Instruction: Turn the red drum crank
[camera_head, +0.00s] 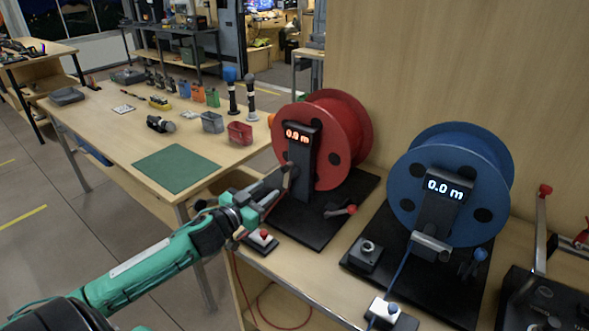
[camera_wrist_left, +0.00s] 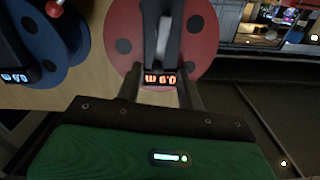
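The red drum (camera_head: 349,130) stands upright on a black base, with a dark post and a lit orange readout (camera_head: 299,134) in front. It also fills the top middle of the left wrist view (camera_wrist_left: 203,35), where its readout (camera_wrist_left: 160,79) is upside down. My left gripper (camera_head: 281,180) is in front of the lower post, at the crank. In the wrist view its two fingers are apart, either side of the post. A pale grey crank part (camera_wrist_left: 163,38) shows beyond them, in line with the gap. The gripper hides much of the crank in the head view; contact is unclear. My right gripper is not seen.
A wooden panel stands behind.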

